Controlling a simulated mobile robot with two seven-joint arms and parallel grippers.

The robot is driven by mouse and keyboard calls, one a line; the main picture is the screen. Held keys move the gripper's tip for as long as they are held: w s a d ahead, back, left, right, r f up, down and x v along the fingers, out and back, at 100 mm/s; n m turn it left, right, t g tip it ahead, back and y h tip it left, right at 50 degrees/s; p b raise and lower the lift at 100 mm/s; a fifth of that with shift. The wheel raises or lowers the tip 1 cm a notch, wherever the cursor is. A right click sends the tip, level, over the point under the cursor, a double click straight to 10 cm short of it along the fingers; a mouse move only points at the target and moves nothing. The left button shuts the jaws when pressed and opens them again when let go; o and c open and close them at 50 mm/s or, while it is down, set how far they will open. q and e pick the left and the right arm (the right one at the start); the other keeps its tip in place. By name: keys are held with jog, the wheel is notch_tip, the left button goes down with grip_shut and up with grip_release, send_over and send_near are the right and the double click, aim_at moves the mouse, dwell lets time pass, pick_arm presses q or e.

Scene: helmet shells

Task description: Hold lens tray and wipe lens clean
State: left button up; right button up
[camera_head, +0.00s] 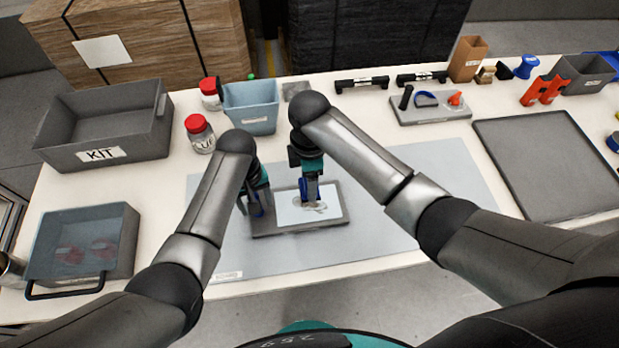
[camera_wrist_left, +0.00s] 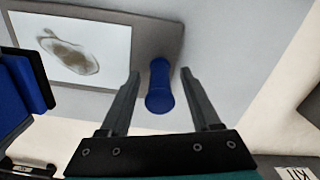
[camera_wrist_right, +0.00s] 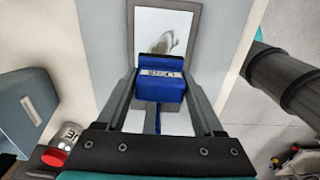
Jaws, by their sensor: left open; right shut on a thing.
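The grey lens tray (camera_head: 262,227) lies on the mat, with a pale lens plate (camera_head: 290,212) that bears a grey-brown smudge; the smudge (camera_wrist_left: 72,55) is clearer in the left wrist view. A blue upright knob (camera_wrist_left: 160,88) stands at the tray's left end. My left gripper (camera_head: 257,207) is open, and the knob shows between its fingers (camera_wrist_left: 160,72), with gaps on both sides. My right gripper (camera_head: 310,193) is shut on a blue wiper (camera_wrist_right: 161,84) with a pale label, over the smudged lens. Whether the wiper touches the lens is hard to tell.
A grey KIT bin (camera_head: 152,130), a blue bin (camera_head: 252,108) and red-lidded jars (camera_head: 200,136) stand at the left and back. A clear-sided box (camera_head: 122,222) is at front left. A tool holder (camera_head: 445,112) and an empty grey tray (camera_head: 545,160) lie right. The mat (camera_head: 385,190) has free room.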

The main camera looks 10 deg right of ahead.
pick_arm(q)
jog(key=shift+f, duration=0.85)
grip_shut()
dwell(0.3)
